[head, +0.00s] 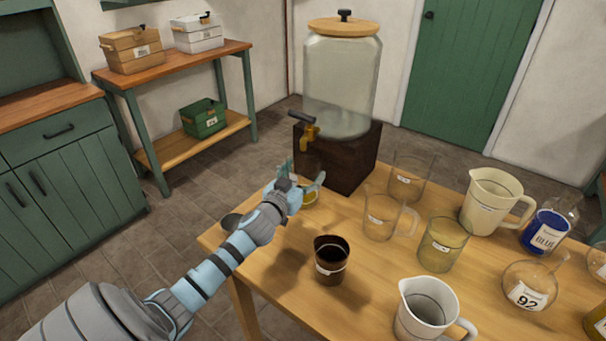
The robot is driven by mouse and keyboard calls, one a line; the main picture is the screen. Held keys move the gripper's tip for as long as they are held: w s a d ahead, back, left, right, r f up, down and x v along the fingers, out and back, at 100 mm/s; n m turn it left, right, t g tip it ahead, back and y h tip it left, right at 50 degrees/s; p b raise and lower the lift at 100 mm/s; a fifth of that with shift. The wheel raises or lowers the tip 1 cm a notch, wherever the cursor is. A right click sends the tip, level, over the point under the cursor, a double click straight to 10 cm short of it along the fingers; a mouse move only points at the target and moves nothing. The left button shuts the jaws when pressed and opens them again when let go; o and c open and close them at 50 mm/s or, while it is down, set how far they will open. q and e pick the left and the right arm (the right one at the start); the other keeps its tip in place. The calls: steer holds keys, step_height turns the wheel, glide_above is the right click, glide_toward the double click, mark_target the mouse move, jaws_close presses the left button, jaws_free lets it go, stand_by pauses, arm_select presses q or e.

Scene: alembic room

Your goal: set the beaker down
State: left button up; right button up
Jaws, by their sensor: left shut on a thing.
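My left gripper (305,181) is shut on a small beaker with yellowish contents (309,195) near the table's back-left edge. The beaker is in front of the glass dispenser and below its brass tap (308,134). My fingers and wrist hide much of the beaker. I cannot tell whether its base touches the table (285,270). My right gripper is not in view.
The dispenser (342,85) stands on a dark wooden block (352,165). A dark brown cup (331,260), a clear jug (380,218), a clear beaker (408,180), a yellowish beaker (443,245) and a white jug (425,310) stand to the right. Bare tabletop lies around the brown cup.

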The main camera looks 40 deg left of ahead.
arm_select(q)
steer(key=o, duration=0.9)
steer(key=shift+f, duration=0.1)
steer(key=o, duration=0.4)
steer(key=shift+r, duration=0.2)
steer(key=b+v, duration=0.1)
steer(key=v, duration=1.1)
steer(key=shift+d+f, duration=0.1)
steer(key=shift+f, duration=0.1)
